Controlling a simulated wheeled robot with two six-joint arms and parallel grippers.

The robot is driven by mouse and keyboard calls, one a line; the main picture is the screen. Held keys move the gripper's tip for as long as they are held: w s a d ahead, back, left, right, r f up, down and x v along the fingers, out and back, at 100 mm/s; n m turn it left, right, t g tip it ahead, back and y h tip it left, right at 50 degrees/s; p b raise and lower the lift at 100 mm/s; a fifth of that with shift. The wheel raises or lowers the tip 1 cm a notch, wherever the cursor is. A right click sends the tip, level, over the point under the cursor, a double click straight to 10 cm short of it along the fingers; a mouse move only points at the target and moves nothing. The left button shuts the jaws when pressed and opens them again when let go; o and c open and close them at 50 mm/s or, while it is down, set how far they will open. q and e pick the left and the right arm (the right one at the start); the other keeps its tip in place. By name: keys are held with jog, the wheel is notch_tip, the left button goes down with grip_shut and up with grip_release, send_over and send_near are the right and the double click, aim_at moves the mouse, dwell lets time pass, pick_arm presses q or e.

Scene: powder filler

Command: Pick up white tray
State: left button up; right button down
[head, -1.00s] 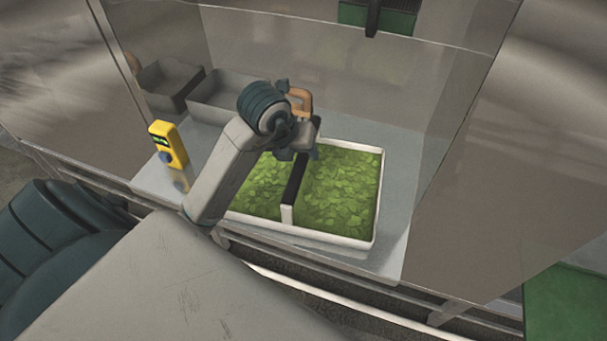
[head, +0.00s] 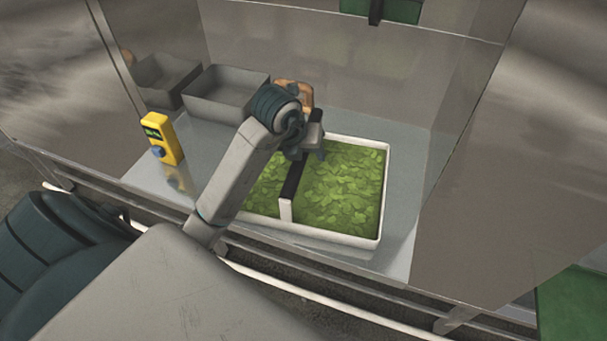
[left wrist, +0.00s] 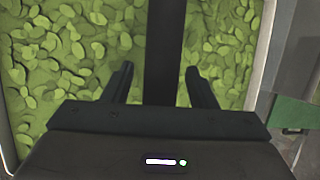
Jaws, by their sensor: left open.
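The white tray (head: 383,200) stands on the metal shelf, filled with green leaf-like pieces (head: 342,190). A dark handle bar (head: 292,178) with a white end post crosses over its middle. My left gripper (head: 312,152) is over the back part of the tray, near the far end of the bar. In the left wrist view the two fingers of my left gripper (left wrist: 160,85) are apart. The dark bar (left wrist: 164,50) runs between them in that view, and I cannot tell whether they touch it. My arm hides part of the tray's left side. My right gripper is not in view.
A grey bin (head: 228,92) stands behind and left of the tray. A yellow device (head: 162,138) with a small display stands at the left of the shelf. Metal walls (head: 345,70) close the back and sides. Bare shelf (head: 402,225) lies right of the tray.

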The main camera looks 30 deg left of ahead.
pick_arm(q)
grip_shut()
dwell(1.3)
